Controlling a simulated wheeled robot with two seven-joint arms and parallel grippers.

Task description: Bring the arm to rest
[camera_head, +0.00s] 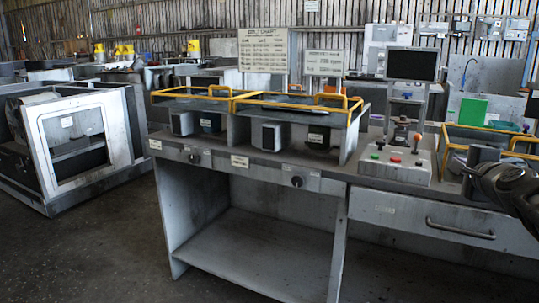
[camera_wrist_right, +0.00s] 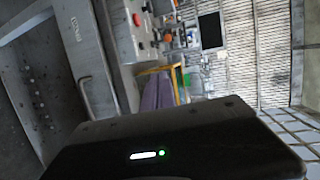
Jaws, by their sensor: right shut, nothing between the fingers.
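My right arm comes in from the right edge of the head view. Its gripper (camera_head: 478,168) is shut and empty, in front of the right part of the workbench, near the yellow-railed tray there. In the right wrist view the dark gripper body (camera_wrist_right: 165,145) with a small green light fills the bottom, and the fingertips cannot be made out. My left gripper is in neither view.
The grey workbench (camera_head: 390,185) carries yellow-railed bins (camera_head: 290,105), a button box (camera_head: 395,160) and a monitor (camera_head: 411,65). A drawer (camera_head: 440,220) is below the gripper. A grey machine housing (camera_head: 75,140) stands at left. The floor at front left is clear.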

